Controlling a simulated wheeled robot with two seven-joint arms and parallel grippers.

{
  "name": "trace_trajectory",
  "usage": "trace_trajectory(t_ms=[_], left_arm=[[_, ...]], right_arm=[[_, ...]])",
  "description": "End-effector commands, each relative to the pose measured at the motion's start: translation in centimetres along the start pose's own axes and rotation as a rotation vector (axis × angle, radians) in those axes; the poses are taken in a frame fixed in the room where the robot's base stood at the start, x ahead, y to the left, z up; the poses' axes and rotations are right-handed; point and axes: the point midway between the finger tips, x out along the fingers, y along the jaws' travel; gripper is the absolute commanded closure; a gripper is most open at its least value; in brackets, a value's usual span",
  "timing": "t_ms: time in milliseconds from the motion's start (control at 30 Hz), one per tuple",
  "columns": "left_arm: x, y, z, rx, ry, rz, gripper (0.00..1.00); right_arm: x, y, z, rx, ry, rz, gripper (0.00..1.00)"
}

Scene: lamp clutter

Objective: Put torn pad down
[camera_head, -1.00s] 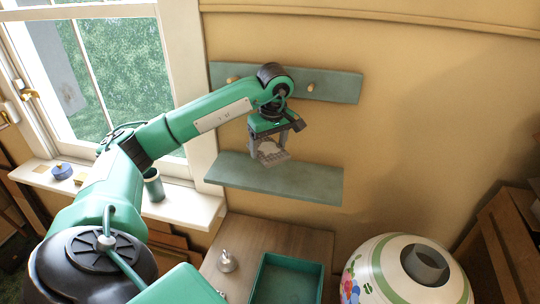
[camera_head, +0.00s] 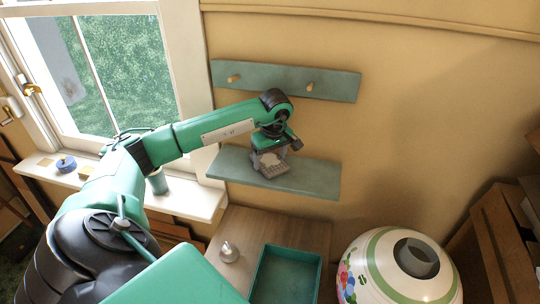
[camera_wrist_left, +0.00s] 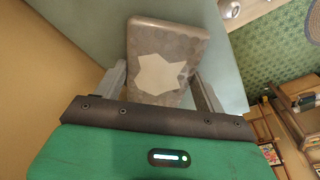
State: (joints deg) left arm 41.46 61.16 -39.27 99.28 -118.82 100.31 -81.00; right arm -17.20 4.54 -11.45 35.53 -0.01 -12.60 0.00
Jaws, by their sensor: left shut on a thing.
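The torn pad (camera_wrist_left: 160,75) is a grey patterned pad with a jagged pale patch. In the left wrist view it sits between the two fingers of my left gripper (camera_wrist_left: 163,92). In the head view the pad (camera_head: 275,169) shows small below my left gripper (camera_head: 270,163), over the green wall shelf (camera_head: 315,178). The gripper is shut on the pad. I cannot tell whether the pad touches the shelf. My right gripper is not in view.
A green peg rail (camera_head: 340,87) with two wooden pegs is on the wall above the shelf. Below are a wooden table top (camera_head: 300,229), a small metal item (camera_head: 229,253), a green tray (camera_head: 288,250) and a round painted lamp (camera_head: 385,280). The shelf's right half is bare.

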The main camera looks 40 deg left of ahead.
Motion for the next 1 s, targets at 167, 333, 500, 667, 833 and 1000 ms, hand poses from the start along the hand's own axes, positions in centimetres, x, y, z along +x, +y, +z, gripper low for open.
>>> trace_trajectory(t_ms=[167, 333, 500, 667, 833, 1000], left_arm=[[0.4, 0.0, 0.1, 0.000, 0.000, 0.000, 0.50], [0.2, 0.0, 0.1, 0.000, 0.000, 0.000, 0.07], [0.2, 0.0, 0.1, 0.000, 0.000, 0.000, 0.07], [-0.1, 0.0, 0.0, 0.000, 0.000, 0.000, 0.07], [-1.6, 0.1, 0.0, 0.000, 0.001, 0.005, 0.07], [-4.7, 0.1, 0.0, 0.000, 0.002, 0.006, 0.07]], right_arm=[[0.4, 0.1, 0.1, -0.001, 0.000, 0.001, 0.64], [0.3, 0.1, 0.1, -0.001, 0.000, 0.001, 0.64], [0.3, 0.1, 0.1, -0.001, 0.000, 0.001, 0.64], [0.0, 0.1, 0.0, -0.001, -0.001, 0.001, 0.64], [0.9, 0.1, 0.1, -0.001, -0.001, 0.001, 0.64], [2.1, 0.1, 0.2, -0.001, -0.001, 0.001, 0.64]])
